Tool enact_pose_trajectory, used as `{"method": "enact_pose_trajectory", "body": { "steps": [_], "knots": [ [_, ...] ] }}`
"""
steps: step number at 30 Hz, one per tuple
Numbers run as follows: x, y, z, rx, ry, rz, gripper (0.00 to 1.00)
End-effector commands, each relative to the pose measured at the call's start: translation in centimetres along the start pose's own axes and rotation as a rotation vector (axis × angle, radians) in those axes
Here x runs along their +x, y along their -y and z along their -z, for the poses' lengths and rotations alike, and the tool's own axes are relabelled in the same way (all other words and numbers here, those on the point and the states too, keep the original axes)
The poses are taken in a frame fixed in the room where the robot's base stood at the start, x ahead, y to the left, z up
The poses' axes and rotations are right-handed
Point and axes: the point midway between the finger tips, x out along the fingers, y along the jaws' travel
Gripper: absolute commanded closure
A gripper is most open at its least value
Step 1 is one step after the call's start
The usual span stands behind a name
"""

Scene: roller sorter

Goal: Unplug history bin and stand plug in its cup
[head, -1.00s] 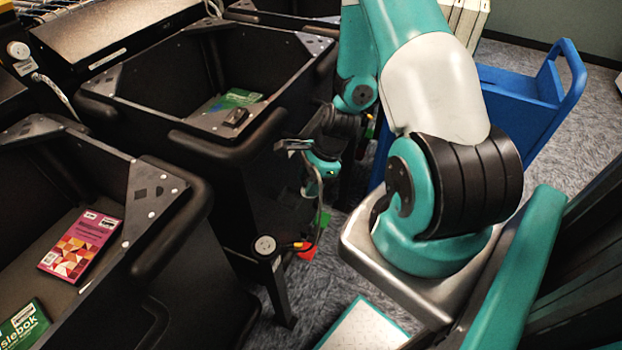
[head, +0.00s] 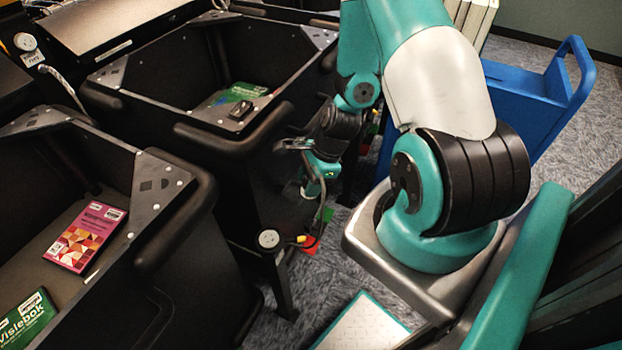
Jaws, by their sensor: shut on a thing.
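My gripper (head: 310,190) points down at the near right side of the middle black bin (head: 190,125). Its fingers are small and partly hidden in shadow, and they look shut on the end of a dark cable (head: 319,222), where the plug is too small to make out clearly. I cannot tell a cup for certain, and no history label is readable.
A nearer black bin (head: 165,245) at left holds a pink book (head: 86,237) and a green book (head: 27,318). The middle bin holds a green book (head: 243,91) and a small dark object (head: 241,109). A blue cart (head: 525,95) stands at right on grey carpet.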

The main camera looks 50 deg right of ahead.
Motion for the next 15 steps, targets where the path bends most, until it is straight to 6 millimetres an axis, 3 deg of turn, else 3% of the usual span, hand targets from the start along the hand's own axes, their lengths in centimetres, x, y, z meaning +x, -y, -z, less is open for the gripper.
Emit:
{"method": "enact_pose_trajectory", "body": {
  "steps": [15],
  "knots": [
    [0.3, -0.72, -0.76, 0.0, 0.0, -0.001, 0.91]
  ]
}}
